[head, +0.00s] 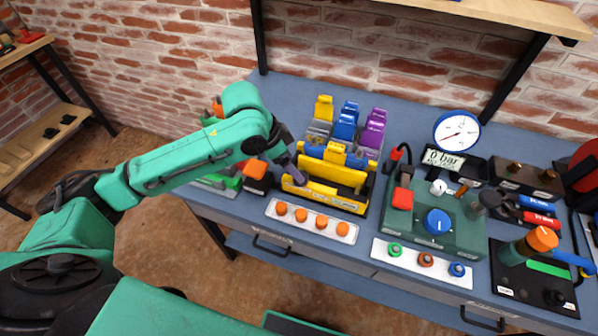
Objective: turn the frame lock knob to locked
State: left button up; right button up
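My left arm reaches in from the left. Its gripper (297,172) points down at the left end of a yellow and black frame (332,183) on the blue bench. Its fingers are small and partly overlap the frame, so I cannot tell whether they are open or touching it. A large orange-topped knob (543,239) stands on a black plate at the far right. No label readable here shows which part is the frame lock knob. My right gripper is out of view.
Orange buttons on a white strip (312,221) lie in front of the frame. A green panel (455,233) with a blue knob (437,221) stands to the right, below a gauge (456,132) and a "0 bar" display (443,159). Bare bench (290,95) shows at the back left.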

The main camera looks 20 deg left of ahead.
pick_arm(q)
jog(key=x, duration=0.5)
jog(key=shift+f, duration=0.25)
grip_shut()
jog(key=shift+w, duration=0.1)
